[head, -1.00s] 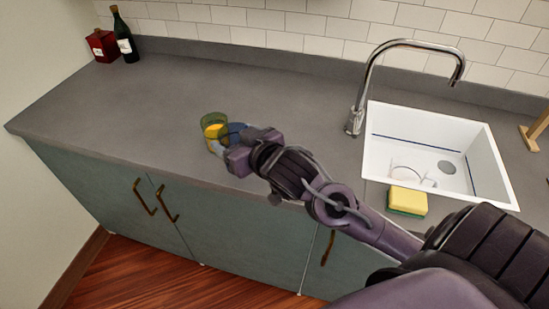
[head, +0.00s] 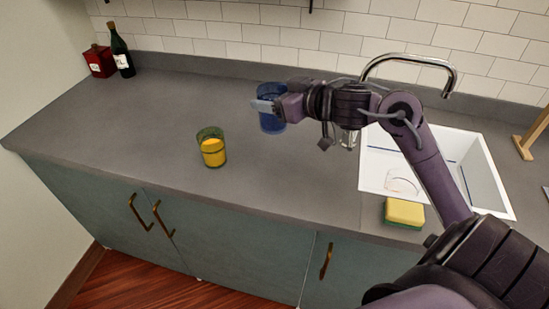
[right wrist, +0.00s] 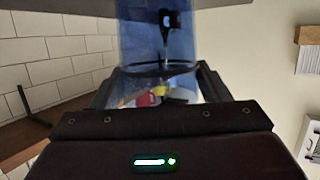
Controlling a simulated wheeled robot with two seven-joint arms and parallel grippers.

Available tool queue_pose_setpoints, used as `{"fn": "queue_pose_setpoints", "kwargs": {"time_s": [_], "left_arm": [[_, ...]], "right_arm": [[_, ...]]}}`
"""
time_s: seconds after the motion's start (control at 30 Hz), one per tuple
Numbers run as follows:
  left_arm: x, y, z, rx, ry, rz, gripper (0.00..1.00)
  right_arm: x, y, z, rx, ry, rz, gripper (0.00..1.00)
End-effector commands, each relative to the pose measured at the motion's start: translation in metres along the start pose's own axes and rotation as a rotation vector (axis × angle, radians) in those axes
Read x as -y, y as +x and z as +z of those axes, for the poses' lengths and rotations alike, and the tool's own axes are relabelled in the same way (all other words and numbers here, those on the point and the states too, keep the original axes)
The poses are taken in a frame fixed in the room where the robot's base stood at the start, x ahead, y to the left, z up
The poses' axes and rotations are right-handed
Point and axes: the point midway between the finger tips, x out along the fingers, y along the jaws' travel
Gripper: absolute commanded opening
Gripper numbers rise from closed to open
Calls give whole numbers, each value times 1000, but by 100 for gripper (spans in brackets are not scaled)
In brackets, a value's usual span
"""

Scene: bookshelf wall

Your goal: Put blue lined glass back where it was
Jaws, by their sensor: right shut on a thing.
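The blue glass (head: 270,110) is held by my right gripper (head: 268,106), raised above the counter. In the right wrist view the blue glass (right wrist: 160,45) fills the space between the fingers of my right gripper (right wrist: 158,80), with a dark line around it. A green-tinted glass with yellow contents (head: 212,148) stands upright on the counter, to the left of and below the held glass in the head view. My left gripper is not in view.
The grey counter (head: 130,125) is mostly clear. A dark bottle (head: 121,52) and a red box (head: 99,61) stand at the back left. A white sink (head: 385,170) with a clear glass thing inside, a tap (head: 450,75) and a yellow-green sponge (head: 404,213) are at the right.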

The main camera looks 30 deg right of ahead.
Motion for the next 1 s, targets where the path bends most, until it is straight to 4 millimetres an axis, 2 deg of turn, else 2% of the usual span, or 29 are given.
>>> {"fn": "queue_pose_setpoints", "kwargs": {"time_s": [0.03, 0.2, 0.3, 0.57, 0.8, 1.0], "left_arm": [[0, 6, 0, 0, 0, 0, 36], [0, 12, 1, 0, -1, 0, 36], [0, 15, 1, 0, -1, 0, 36], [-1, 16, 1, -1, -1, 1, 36], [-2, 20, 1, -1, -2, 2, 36], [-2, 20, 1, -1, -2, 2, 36]], "right_arm": [[1, 6, 19, 4, 9, -2, 16], [1, 20, 61, 3, 7, 0, 16], [2, 26, 80, 2, 5, 1, 16], [2, 33, 102, -1, 1, 1, 16], [2, 46, 141, 0, 2, 0, 16], [2, 50, 152, -2, -1, 2, 16]]}}
